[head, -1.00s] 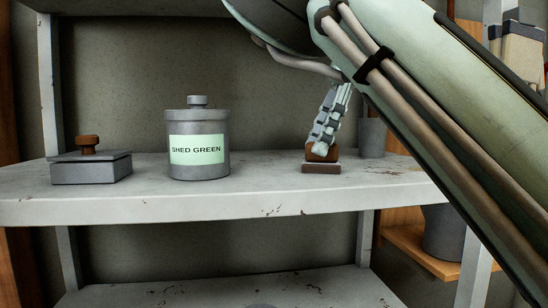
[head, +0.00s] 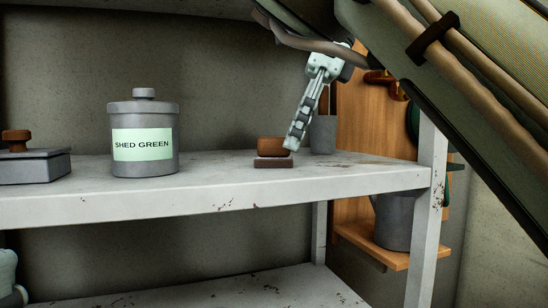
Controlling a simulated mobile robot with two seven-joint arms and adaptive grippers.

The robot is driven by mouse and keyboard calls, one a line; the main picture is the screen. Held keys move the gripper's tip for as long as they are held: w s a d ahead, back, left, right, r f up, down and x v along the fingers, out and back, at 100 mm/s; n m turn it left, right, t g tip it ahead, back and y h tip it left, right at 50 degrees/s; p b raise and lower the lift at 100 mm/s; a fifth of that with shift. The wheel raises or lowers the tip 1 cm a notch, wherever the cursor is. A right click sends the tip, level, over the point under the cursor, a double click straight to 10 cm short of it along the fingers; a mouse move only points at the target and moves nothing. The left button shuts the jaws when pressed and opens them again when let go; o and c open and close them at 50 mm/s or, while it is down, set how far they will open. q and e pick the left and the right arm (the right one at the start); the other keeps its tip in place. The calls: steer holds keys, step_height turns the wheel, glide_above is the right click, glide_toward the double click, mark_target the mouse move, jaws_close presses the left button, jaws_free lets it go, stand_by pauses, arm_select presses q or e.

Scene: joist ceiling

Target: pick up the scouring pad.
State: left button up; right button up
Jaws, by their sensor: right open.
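The scouring pad seems to be the small brown block (head: 271,147) on the shelf, with a pale line and a darker reddish slab (head: 273,163) under it. I cannot tell whether block and slab are one piece. My right gripper (head: 293,143) reaches down from the upper right, tilted, with its fingertips at the block's right end. It is open, and nothing shows held in it. One finger largely hides the other, and I cannot tell whether it touches the block.
A grey canister labelled SHED GREEN (head: 143,170) and a grey box with a brown knob (head: 34,167) stand left on the shelf (head: 220,191). A grey cup (head: 323,135) stands close behind my gripper. A shelf post (head: 427,200) rises at right. The shelf between canister and block is clear.

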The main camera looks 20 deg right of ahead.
mark_target(274, 139)
steer(key=shift+w+a+f+b, duration=0.15)
steer(key=shift+w+a+f, duration=0.05)
steer(key=shift+a, duration=0.35)
steer(key=shift+w+a+f+b, duration=0.15)
steer(key=shift+w+a, duration=0.1)
steer(key=shift+a, duration=0.35)
steer(key=shift+w+a+f+b, duration=0.15)
steer(key=shift+w+a+f, duration=0.05)
steer(key=shift+a, duration=0.35)
steer(key=shift+c, duration=0.4)
jaws_close()
